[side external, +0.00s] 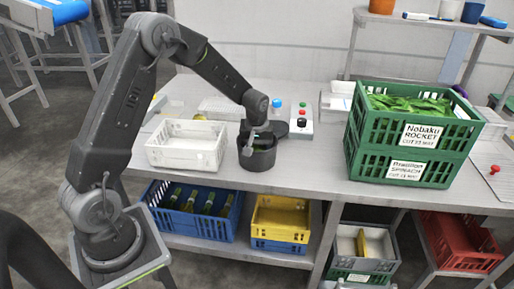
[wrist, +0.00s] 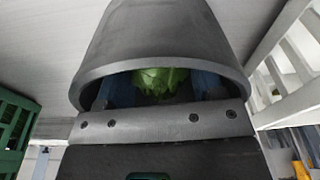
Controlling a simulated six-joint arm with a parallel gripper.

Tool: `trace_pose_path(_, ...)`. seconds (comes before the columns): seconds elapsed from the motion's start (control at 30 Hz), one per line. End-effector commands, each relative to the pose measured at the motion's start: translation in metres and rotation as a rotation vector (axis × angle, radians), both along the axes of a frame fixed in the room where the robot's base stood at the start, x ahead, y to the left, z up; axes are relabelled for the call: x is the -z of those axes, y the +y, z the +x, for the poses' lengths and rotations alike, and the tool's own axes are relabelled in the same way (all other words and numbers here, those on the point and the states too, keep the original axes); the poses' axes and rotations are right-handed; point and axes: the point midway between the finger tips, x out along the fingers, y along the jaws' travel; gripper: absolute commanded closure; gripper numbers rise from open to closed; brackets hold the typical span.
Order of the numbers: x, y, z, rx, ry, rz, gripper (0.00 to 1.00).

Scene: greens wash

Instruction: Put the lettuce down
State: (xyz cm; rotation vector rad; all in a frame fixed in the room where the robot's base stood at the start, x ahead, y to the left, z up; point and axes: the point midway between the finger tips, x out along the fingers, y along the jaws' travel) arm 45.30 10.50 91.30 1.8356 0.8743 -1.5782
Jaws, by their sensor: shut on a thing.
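The lettuce (wrist: 160,82) is a green leafy head, seen in the wrist view between the two bluish fingers of my gripper (wrist: 160,92). A dark grey round pot (side external: 258,158) stands on the bench in the side view. My gripper (side external: 256,140) points down into the pot's mouth, shut on the lettuce. Only a little green shows inside the pot in the side view. The curved wall and rim of the pot (wrist: 160,40) fill the upper middle of the wrist view and hide much of the lettuce. I cannot tell whether the lettuce touches the pot's bottom.
A white crate (side external: 187,148) stands left of the pot. A control box with buttons (side external: 301,122) is behind it at the right. Stacked green crates (side external: 405,150) with leaves stand further right. The bench (side external: 310,165) is bare between pot and green crates.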

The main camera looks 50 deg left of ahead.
Motion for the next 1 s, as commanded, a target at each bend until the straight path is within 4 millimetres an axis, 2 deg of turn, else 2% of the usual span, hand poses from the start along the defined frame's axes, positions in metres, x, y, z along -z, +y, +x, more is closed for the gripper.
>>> trace_pose_path(0.23,0.003,0.0,0.0,0.0,0.0,0.0,0.63)
trace_pose_path(0.27,0.003,0.0,0.0,0.0,0.0,0.0,0.35)
trace_pose_path(0.33,0.003,0.0,0.0,0.0,0.0,0.0,0.29)
trace_pose_path(0.67,-0.002,0.0,0.0,0.0,-0.001,0.0,0.28)
trace_pose_path(0.77,-0.015,-0.001,0.0,0.0,-0.003,0.001,0.28)
trace_pose_path(1.0,-0.064,-0.007,-0.005,0.001,-0.006,0.001,0.28)
